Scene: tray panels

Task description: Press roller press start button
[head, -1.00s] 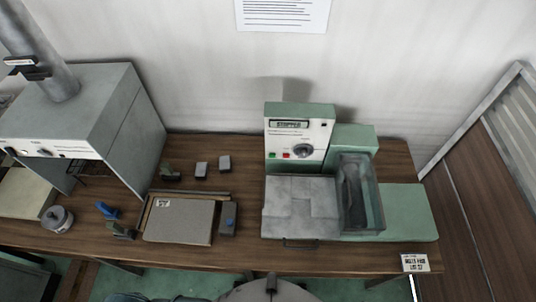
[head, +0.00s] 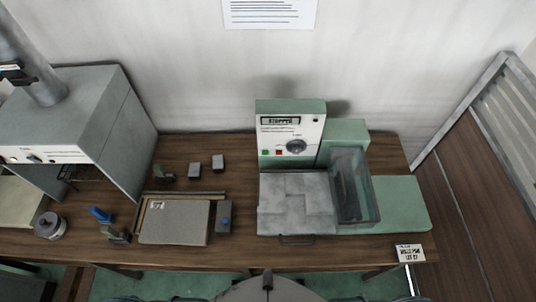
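The roller press (head: 291,138) stands on the wooden bench, right of centre, with a pale front panel and a green housing. Its small display reads what looks like "STOPPED". The grey press bed (head: 295,215) lies in front, beside a clear cover (head: 353,185). Neither gripper shows in the head view. Which button is labelled start is too small to read.
A tray panel (head: 174,222) lies on the bench (head: 200,255) left of the press, with small blocks (head: 218,161) around it. A grey hood (head: 90,110) stands at the left.

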